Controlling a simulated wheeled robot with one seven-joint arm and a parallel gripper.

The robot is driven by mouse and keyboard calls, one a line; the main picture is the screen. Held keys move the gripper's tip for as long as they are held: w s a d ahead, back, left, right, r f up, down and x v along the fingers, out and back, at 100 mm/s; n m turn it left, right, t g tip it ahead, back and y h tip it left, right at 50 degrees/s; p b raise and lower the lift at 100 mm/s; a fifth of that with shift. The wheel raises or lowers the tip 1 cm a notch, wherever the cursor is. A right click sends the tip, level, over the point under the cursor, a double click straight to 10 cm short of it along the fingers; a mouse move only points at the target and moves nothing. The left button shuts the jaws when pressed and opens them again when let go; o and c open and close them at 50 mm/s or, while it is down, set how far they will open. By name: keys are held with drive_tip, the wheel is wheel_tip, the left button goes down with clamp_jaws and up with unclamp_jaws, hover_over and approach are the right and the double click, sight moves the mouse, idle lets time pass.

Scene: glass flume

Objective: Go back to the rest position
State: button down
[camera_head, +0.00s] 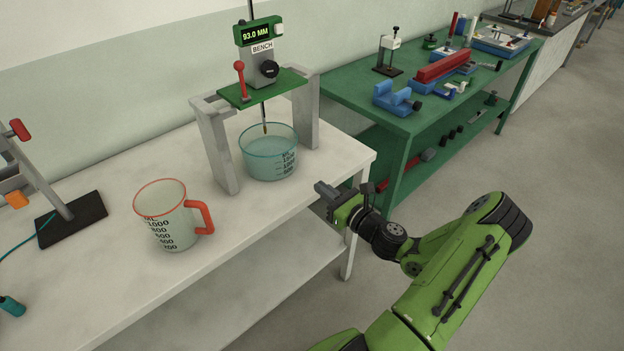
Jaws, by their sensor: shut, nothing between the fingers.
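My gripper (322,191) is shut and empty. It is at the end of my green and black arm, just off the front right corner of the white bench, in front of the glass bowl. The arm reaches in from the lower right. The glass bowl (270,163) stands under a grey frame with a gauge (262,42) reading 93.0 MM. A thin rod from the gauge points down into the bowl. The jug (168,222) with a red handle and printed scale stands on the bench to the left of the gripper.
The white bench (110,190) has a lower shelf. A stand with a dark base (72,219) is at its left. A green table (390,113) with a blue vise (397,99) and several tools stands behind and right. The grey floor (540,200) at right is clear.

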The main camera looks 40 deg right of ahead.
drive_tip(key=shift+s, duration=0.25)
drive_tip(key=s+a+r+n+g+y+p, duration=0.1)
drive_tip(key=a+r+n+g+y, duration=0.15)
drive_tip(key=a+n+g, duration=0.6)
drive_tip(key=s+a+r+n+g+y+p, duration=0.1)
drive_tip(key=a+r+n+g+y, duration=0.2)
drive_tip(key=a+n, duration=1.05)
drive_tip(key=s+a+r+n+h, duration=0.1)
drive_tip(key=s+r+n+h, duration=0.2)
drive_tip(key=s+r+n, duration=0.3)
drive_tip(key=s+a+r+n+h+p, duration=0.1)
drive_tip(key=s+a+r+n+h, duration=0.1)
drive_tip(key=s+r+n, duration=0.5)
drive_tip(key=s+g+h, duration=0.1)
drive_tip(key=s, duration=0.3)
drive_tip(key=shift+a+r+n+p, duration=0.2)
drive_tip(key=shift+a+n+p, duration=0.1)
drive_tip(key=shift+s, duration=0.1)
